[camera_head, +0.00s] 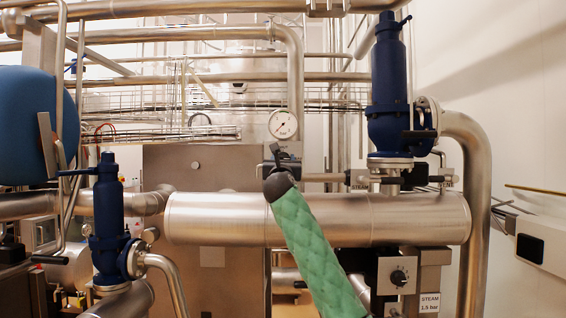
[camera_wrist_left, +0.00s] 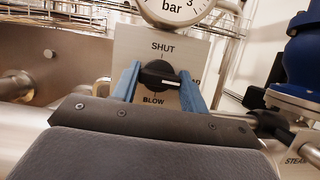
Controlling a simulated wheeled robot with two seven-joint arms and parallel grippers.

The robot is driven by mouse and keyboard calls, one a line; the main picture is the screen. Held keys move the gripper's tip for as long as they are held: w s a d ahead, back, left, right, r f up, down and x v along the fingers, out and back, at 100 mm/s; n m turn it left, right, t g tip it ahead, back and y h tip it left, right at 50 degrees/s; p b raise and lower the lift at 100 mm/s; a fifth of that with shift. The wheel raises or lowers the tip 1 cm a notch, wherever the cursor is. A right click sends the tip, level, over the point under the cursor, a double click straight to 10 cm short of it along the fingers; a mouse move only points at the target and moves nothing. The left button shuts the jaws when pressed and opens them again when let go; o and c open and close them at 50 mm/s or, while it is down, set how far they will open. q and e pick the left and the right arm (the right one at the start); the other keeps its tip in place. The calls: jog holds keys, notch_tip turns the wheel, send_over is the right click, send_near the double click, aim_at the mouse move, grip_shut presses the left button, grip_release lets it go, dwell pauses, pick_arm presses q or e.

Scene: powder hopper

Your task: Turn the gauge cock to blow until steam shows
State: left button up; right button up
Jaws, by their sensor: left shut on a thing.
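The gauge cock has a round black knob (camera_wrist_left: 158,74) on a plate (camera_wrist_left: 158,48) marked SHUT above and BLOW below, with another label at the right partly hidden. A white mark shows on the knob's lower right. My left gripper (camera_wrist_left: 160,77) is shut on the knob, with one blue finger on each side of it. In the head view my left gripper (camera_head: 281,164) is just below the round pressure gauge (camera_head: 283,124), at the end of my green-sleeved arm. The gripper's body largely hides the cock there. My right gripper is not in view.
A thick steel pipe (camera_head: 210,218) runs across behind my left arm. Blue valves stand at the right (camera_head: 388,100) and at the lower left (camera_head: 108,215). A control box with a dial (camera_head: 398,276) is at the lower right. Small lever valves with STEAM labels sit right of the cock.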

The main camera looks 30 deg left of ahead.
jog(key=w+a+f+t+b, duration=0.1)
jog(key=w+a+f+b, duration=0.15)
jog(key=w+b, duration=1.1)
pick_arm(q)
jog(key=m+h, duration=0.3)
jog(key=m, duration=0.3)
jog(key=m+h+p, duration=0.1)
jog(key=m+h, duration=0.1)
jog(key=m, duration=0.5)
jog(key=m+h+p, duration=0.1)
jog(key=m+h, duration=0.2)
jog(key=m, duration=0.3)
jog(key=shift+a+m+g+h, duration=0.1)
jog(key=shift+m+g+h, duration=0.2)
jog(key=shift+m, duration=0.1)
jog(key=shift+m+g+b, duration=0.5)
jog(key=shift+m+g, duration=0.2)
jog(key=shift+m, duration=1)
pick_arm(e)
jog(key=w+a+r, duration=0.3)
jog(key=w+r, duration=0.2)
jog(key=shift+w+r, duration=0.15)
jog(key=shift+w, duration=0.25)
pick_arm(q)
jog(key=o, duration=0.9)
jog(key=shift+o, duration=0.4)
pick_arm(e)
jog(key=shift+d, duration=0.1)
pick_arm(q)
jog(key=shift+s+r, duration=0.1)
